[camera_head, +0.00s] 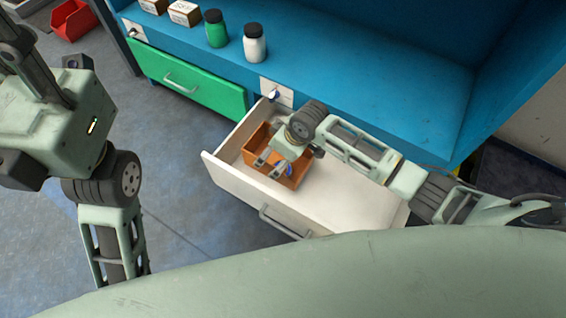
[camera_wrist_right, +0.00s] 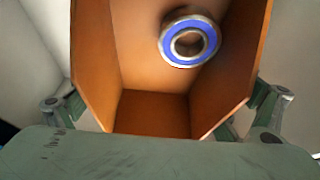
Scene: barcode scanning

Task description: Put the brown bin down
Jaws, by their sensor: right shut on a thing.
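The brown bin (camera_head: 259,138) is inside the open white drawer (camera_head: 335,205), at the drawer's left part in the head view. My right gripper (camera_head: 270,166) is over the bin and shut on it. In the right wrist view the bin (camera_wrist_right: 150,112) fills the middle, with a gripper finger at each side. A ring with a blue band (camera_wrist_right: 190,42) lies inside the bin. I cannot tell whether the bin's base touches the drawer floor. My left arm is at the left of the head view; its gripper fingers do not show.
A blue workbench (camera_head: 390,80) stands behind the drawer. A green bottle (camera_head: 215,28), a white bottle (camera_head: 254,43) and small boxes (camera_head: 184,13) stand on it. A closed green drawer (camera_head: 190,82) is to the left. A red bin (camera_head: 72,20) is at the far left. The drawer's right part is empty.

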